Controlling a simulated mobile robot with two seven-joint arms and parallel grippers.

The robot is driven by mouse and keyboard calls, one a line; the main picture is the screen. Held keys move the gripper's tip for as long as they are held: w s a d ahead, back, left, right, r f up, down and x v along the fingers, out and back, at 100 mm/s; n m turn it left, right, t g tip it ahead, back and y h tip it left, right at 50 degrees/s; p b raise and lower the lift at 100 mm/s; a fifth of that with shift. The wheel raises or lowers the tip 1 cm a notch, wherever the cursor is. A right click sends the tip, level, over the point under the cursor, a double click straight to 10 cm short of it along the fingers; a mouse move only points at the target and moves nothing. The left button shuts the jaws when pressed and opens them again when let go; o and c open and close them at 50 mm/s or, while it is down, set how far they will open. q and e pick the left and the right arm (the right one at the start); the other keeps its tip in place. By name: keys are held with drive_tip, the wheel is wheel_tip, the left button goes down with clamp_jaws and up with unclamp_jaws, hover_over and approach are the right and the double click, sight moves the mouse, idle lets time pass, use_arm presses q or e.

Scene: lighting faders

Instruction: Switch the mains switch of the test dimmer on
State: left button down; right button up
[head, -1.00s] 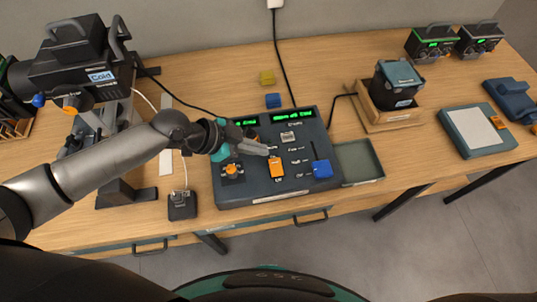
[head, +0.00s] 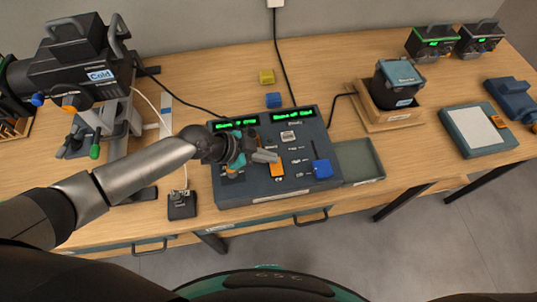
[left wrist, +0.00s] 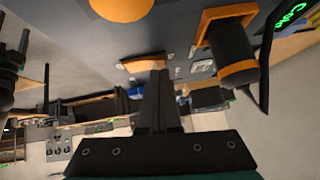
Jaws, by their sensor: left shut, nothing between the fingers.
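A dark console (head: 300,194) with two green displays (head: 292,115) lies on the table in the head view. It carries an orange slider cap (head: 276,170), a blue slider cap (head: 322,169), a pale switch-like part (head: 288,136) and small controls. I cannot tell which is the mains switch, as the labels are too small. My left gripper (head: 268,156) is shut and empty, just above the console beside the orange cap. It hides controls on the console's left. In the left wrist view, its shut fingers (left wrist: 160,100) point at the panel near a black, orange-ringed knob (left wrist: 230,50).
A small black box (head: 182,205) with a cable stands left of the console. A shallow green-grey tray (head: 368,178) is on its right. A large lamp (head: 85,65) stands at the left.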

use_arm(q)
drive_tip(key=shift+w+f+b, duration=0.15)
drive_tip(key=shift+f+b, duration=0.3)
drive_tip(key=shift+b, duration=0.45)
drive_tip(key=shift+r, duration=0.15)
drive_tip(key=shift+s+d+r+p, duration=0.2)
drive_tip(key=shift+s+r+p, duration=0.1)
drive_tip(key=shift+s+p, duration=0.5)
